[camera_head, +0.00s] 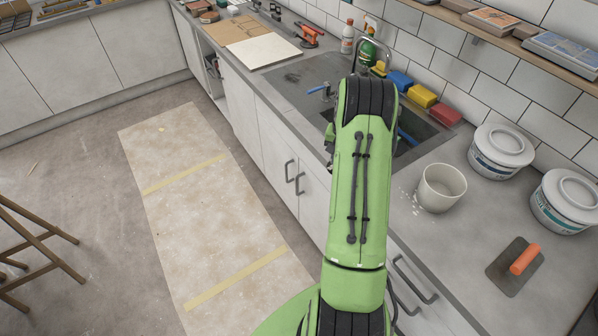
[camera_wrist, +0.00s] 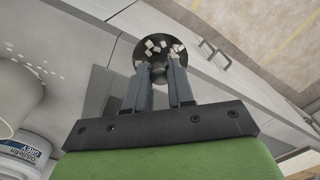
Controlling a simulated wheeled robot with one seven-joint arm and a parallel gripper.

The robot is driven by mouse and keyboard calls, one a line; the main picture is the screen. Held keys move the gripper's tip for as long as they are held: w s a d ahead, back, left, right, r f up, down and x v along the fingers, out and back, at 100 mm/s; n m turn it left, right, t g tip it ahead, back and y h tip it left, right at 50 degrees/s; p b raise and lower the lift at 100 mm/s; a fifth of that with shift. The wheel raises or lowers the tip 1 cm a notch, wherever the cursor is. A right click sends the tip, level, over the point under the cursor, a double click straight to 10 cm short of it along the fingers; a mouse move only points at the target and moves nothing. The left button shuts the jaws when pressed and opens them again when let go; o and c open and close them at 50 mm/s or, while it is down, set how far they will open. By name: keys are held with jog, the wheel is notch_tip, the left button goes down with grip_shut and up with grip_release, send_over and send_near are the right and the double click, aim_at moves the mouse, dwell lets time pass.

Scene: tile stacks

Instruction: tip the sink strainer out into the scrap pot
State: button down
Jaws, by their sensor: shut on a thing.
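The sink strainer (camera_wrist: 150,29) is a dark round cup with several pale chunks lying in it, at the top of the wrist view. My gripper (camera_wrist: 158,68) is shut on its near side, at a small stub. The strainer is held up in front of the pale cabinet fronts. In the head view my green arm hides both gripper and strainer. The scrap pot, an open off-white pot (camera_head: 441,187), stands upright on the counter right of my arm. Part of it shows at the left edge of the wrist view (camera_wrist: 18,95).
White crumbs (camera_head: 411,199) lie on the counter beside the pot. Two lidded tubs (camera_head: 500,152) (camera_head: 565,201) and a trowel with an orange handle (camera_head: 524,260) are to its right. The sink, tap and coloured sponges (camera_head: 422,96) are behind my arm.

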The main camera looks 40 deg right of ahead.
jog(key=s+d+r+m+p, duration=0.4)
jog(key=s+d+r, duration=0.5)
jog(key=s, duration=0.3)
jog(key=s+d+r+m+p, duration=0.4)
jog(key=s+d+r, duration=0.45)
jog(key=s, duration=0.45)
jog(key=w+a+f+g+h+b, duration=0.1)
jog(key=f+g+h+b, duration=0.2)
jog(key=b, duration=0.6)
jog(key=w+a+f+g+h+b, duration=0.1)
jog(key=f+g+h+b, duration=0.2)
jog(key=g+h+b, duration=0.2)
jog(key=w+a+f+g+h+b, duration=0.1)
jog(key=a+f+g+h+b, duration=0.1)
jog(key=h+b, duration=0.7)
jog(key=shift+w+f+g+b, duration=0.2)
jog(key=shift+f+g+b, duration=0.1)
jog(key=shift+g+b, duration=0.55)
jog(key=shift+w+f+g+b, duration=0.2)
jog(key=shift+g+b, duration=0.35)
jog(key=shift+b, duration=0.6)
jog(key=b, duration=0.2)
jog(key=shift+s+f+g+h+b, duration=0.1)
jog(key=shift+f+g+h+b, duration=0.1)
jog(key=shift+g+h+b, duration=0.15)
jog(key=shift+r, duration=0.15)
